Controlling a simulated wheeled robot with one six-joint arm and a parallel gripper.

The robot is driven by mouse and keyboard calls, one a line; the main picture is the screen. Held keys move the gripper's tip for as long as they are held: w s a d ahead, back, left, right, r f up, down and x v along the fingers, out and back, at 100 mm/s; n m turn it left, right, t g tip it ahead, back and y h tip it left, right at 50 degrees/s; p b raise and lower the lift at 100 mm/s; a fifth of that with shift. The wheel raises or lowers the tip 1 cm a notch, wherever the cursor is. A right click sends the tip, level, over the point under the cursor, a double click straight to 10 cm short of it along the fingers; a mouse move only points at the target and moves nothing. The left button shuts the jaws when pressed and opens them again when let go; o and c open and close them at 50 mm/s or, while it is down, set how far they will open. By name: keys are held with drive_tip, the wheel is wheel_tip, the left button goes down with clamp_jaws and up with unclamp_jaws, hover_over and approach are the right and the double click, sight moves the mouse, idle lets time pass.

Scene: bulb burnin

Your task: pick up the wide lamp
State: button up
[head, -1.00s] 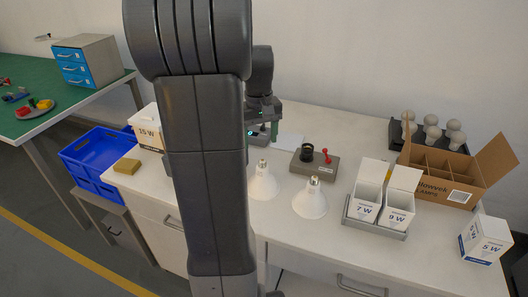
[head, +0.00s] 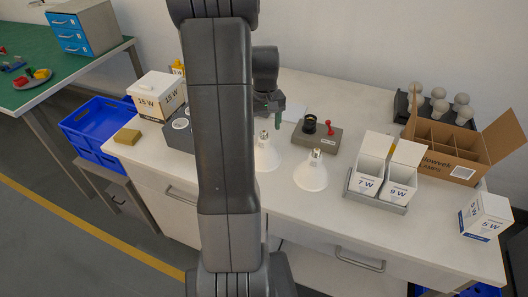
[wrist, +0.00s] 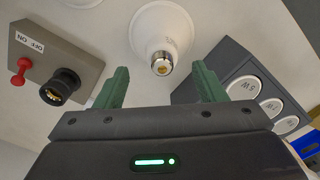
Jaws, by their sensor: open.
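Two white wide lamps stand on the bench with their screw bases up. The left wide lamp (head: 267,156) is partly behind my arm; the right wide lamp (head: 311,174) stands clear. In the wrist view one wide lamp (wrist: 160,28) is centred just beyond the fingers, its metal base between the two tips in the picture. A second white rim is cut off at the top edge. My gripper (wrist: 163,86) is open and empty, with green fingers. In the head view my gripper (head: 277,118) is just behind the left wide lamp, mostly hidden by my arm.
A test block (head: 318,137) with black socket and red switch stands behind the lamps. A rack with 7 W and 9 W boxes (head: 375,194) and an open carton (head: 464,165) are right.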

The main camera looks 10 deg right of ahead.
sight(264, 131)
wheel_tip(264, 131, down, 3)
drive_tip(key=shift+a+f, duration=0.1)
drive_tip(key=shift+f, duration=0.05)
drive_tip(key=shift+c, duration=0.4)
clamp_jaws()
